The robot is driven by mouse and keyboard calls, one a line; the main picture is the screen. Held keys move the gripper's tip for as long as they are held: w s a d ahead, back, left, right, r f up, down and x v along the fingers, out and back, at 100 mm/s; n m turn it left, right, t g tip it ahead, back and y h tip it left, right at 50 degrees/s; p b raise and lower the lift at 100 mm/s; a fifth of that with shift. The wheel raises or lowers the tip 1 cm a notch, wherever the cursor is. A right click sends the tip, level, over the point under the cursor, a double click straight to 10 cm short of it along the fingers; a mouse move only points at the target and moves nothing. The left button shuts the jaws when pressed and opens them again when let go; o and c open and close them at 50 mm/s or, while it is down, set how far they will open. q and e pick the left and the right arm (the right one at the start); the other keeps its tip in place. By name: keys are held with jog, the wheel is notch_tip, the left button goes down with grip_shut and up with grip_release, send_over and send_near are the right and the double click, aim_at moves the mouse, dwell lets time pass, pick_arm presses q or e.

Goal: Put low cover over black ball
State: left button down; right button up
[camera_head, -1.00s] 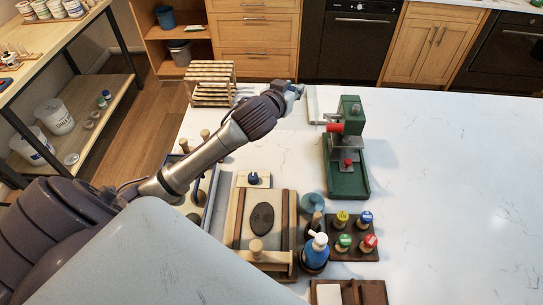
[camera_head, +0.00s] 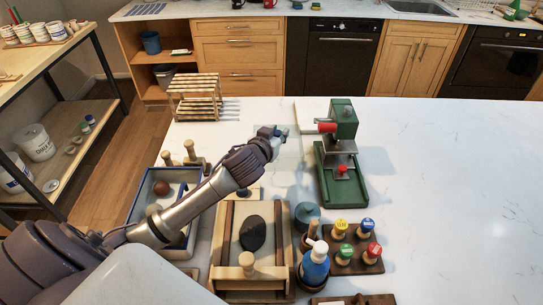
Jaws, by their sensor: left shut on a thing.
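My left gripper (camera_head: 274,133) is above the white counter, left of the green press. It appears shut on a clear, see-through piece (camera_head: 291,152), probably the low cover; its edges are faint and its full shape is hard to make out. A black rounded lump (camera_head: 253,233), probably the black ball, sits on the wooden slab board (camera_head: 225,240), nearer to me than the gripper. The gripper and the clear piece are apart from it. My right gripper is not in view.
A green press (camera_head: 342,185) stands to the right. A blue tray (camera_head: 146,200) with a brown ball (camera_head: 161,188) lies left of the board. A blue bottle (camera_head: 315,265) and stamps (camera_head: 367,226) stand right of it. The far right counter is clear.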

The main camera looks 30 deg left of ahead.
pick_arm(q)
jog(key=shift+f, duration=2.75)
jog(key=shift+f, duration=0.2)
jog(key=c, duration=0.9)
grip_release()
jog(key=shift+r, duration=0.1)
